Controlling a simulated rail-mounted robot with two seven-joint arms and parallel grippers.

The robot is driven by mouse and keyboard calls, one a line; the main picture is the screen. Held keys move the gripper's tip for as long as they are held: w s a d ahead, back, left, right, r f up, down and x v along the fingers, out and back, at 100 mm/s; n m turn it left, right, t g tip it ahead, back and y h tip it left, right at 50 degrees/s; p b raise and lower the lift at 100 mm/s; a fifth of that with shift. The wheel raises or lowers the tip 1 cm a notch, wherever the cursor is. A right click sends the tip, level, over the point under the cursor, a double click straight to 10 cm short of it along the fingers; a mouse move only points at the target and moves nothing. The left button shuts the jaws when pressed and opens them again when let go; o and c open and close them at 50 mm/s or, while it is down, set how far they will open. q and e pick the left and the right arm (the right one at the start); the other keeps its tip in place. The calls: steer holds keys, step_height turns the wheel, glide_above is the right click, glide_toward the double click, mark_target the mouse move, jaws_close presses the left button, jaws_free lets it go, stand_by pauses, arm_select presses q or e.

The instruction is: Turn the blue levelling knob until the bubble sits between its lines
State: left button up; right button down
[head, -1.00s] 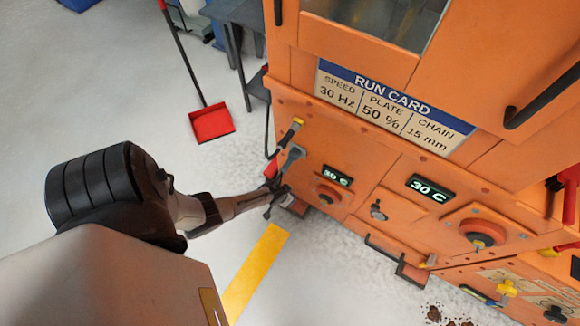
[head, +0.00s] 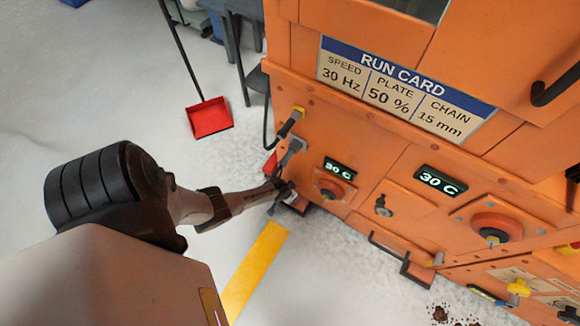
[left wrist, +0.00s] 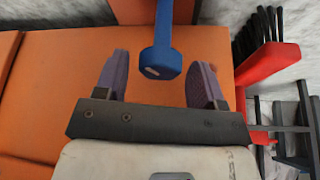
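The blue knob (left wrist: 163,60) shows in the left wrist view as a blue stem with a faceted end. It hangs in front of my left gripper (left wrist: 158,80), roughly between the two purple-grey finger pads but beyond them. The fingers are apart with a gap on both sides, and nothing is held. In the head view my left gripper (head: 284,190) is at the lower left corner of the orange machine (head: 300,95). The blue knob cannot be made out there. I cannot make out a bubble or its lines in any view. My right gripper is not in view.
A grey lever (head: 293,147) and a yellow-tipped handle (head: 291,122) stick out just above the left gripper. Displays (head: 440,180) and a red knob (head: 495,227) are to the right. A red dustpan (head: 210,118) stands on open floor at the left.

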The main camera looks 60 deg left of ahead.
arm_select(q)
steer(key=c, duration=0.8)
steer(key=shift+d+n, duration=0.1)
steer(key=shift+n, duration=0.2)
